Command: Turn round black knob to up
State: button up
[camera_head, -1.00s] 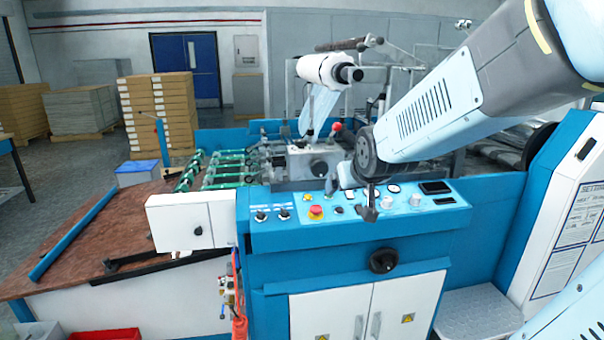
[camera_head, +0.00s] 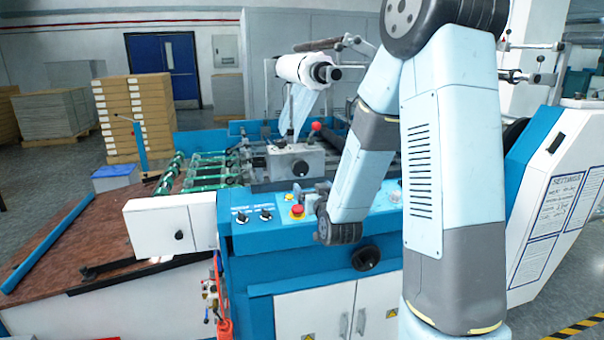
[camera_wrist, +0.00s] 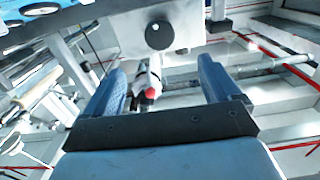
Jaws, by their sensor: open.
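A round black knob (camera_head: 300,169) sits on the front of a grey metal box (camera_head: 282,160) beyond the control panel. It appears to be the same knob (camera_wrist: 159,35) that shows top centre in the wrist view. Another round black knob (camera_head: 366,258) is on the blue front above the cabinet doors. My gripper (camera_wrist: 161,65) is open and empty, its two blue fingers spread wide. The knob on the box lies beyond the fingertips, apart from them. In the head view my arm's end hangs over the control panel, and its fingers are hard to make out.
A red-ended lever (camera_head: 315,127) stands on the box; red also shows between the fingers in the wrist view (camera_wrist: 150,92). The control panel carries a red emergency button (camera_head: 297,211) and two small black switches. A film roll (camera_head: 305,69) hangs above. A white box (camera_head: 170,225) is at left.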

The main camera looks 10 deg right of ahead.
aim_at(301, 170)
jog(key=w, duration=1.4)
jog(key=shift+f, duration=0.1)
jog(key=shift+s, duration=0.1)
jog(key=c, duration=1)
